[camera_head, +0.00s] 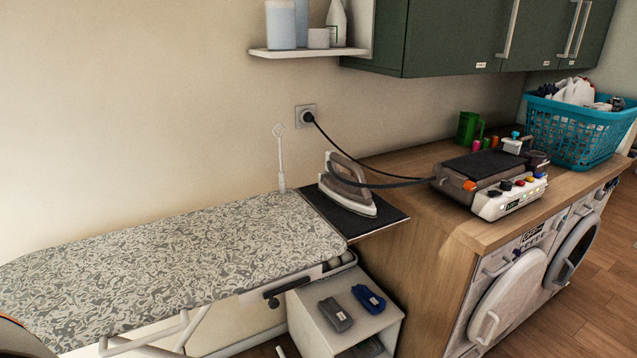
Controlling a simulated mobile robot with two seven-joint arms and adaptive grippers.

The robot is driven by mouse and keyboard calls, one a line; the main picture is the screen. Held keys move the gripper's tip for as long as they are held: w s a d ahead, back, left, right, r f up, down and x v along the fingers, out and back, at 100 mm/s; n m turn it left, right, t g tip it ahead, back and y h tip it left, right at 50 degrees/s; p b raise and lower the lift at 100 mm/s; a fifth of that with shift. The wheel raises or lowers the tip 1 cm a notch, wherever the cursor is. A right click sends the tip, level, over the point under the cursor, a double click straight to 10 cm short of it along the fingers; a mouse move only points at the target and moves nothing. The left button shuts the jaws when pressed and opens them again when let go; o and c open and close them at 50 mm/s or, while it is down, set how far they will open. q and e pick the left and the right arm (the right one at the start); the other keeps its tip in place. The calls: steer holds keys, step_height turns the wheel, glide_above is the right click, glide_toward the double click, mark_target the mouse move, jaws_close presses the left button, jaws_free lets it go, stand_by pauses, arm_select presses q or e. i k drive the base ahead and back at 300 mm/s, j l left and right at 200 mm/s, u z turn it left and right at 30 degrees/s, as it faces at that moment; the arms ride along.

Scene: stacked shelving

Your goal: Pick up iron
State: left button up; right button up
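The iron (349,187) is grey and white with a dark handle. It rests on a dark rest pad (380,220) at the right end of the ironing board (190,250), close to the wall. A dark cord runs from the iron to the steam station (490,180) on the wooden counter. Neither of my grippers shows in the view. A dark rounded shape at the lower left edge cannot be made out clearly.
The patterned ironing board top is clear. A small white shelf unit (305,310) with folded cloths stands below. A second cord hangs from the wall socket (306,115). A turquoise laundry basket (570,137) stands on the counter (425,215); green cabinets (450,40) hang above.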

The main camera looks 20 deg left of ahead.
mark_target(358, 201)
steer(key=i+l+u, duration=0.5)
steer(key=l+u, duration=0.25)
